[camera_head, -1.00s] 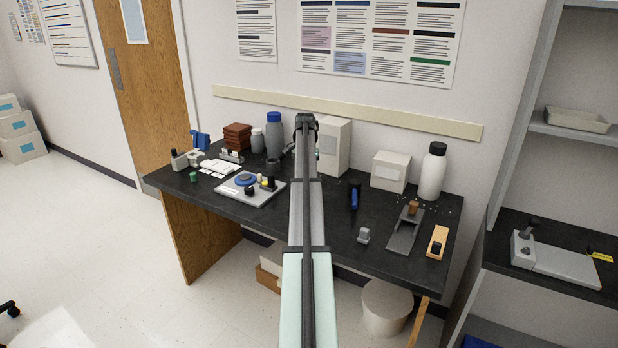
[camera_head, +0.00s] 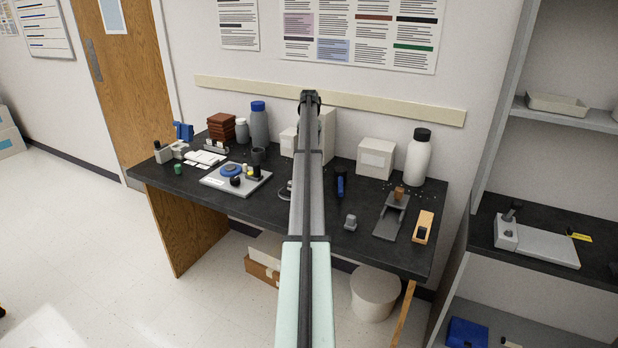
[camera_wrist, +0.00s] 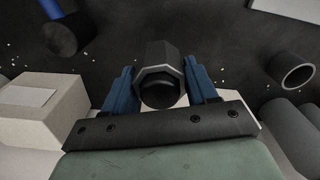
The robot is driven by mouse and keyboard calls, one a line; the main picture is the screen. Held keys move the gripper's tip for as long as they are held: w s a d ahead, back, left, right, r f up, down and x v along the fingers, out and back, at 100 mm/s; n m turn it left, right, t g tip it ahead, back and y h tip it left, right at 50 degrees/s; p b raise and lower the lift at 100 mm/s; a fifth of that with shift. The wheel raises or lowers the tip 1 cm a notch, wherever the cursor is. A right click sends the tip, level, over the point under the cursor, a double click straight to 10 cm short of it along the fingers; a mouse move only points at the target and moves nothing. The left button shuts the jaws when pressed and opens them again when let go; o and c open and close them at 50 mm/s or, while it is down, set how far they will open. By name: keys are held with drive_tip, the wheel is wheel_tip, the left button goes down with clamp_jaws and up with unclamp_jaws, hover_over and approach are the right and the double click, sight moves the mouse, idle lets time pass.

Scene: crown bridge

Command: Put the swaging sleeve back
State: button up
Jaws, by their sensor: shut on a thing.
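In the wrist view my gripper (camera_wrist: 160,80) has its blue fingers shut on a dark grey, faceted hollow piece with a pale rim, which I take to be the swaging sleeve (camera_wrist: 158,58). It sits upright to the camera between the fingers, over the dark bench top. In the head view my gripper's wrist (camera_head: 309,98) shows above the back of the bench (camera_head: 290,215). The fingers and the held piece are hidden there behind my arm.
A dark hollow cylinder (camera_wrist: 290,72) stands to the right in the wrist view. A white box (camera_wrist: 40,105) is close on the left. A blue-handled tool (camera_head: 340,185), a white bottle (camera_head: 418,158) and a grey tray (camera_head: 237,180) stand on the bench. Bare bench shows at the front.

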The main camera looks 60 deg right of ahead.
drive_tip(key=shift+n, duration=0.5)
drive_tip(key=shift+f, duration=5)
drive_tip(key=shift+f, duration=0.1)
drive_tip(key=o, duration=1.4)
drive_tip(key=shift+o, duration=0.2)
wheel_tip(320, 180, up, 12)
drive_tip(key=shift+r, duration=0.15)
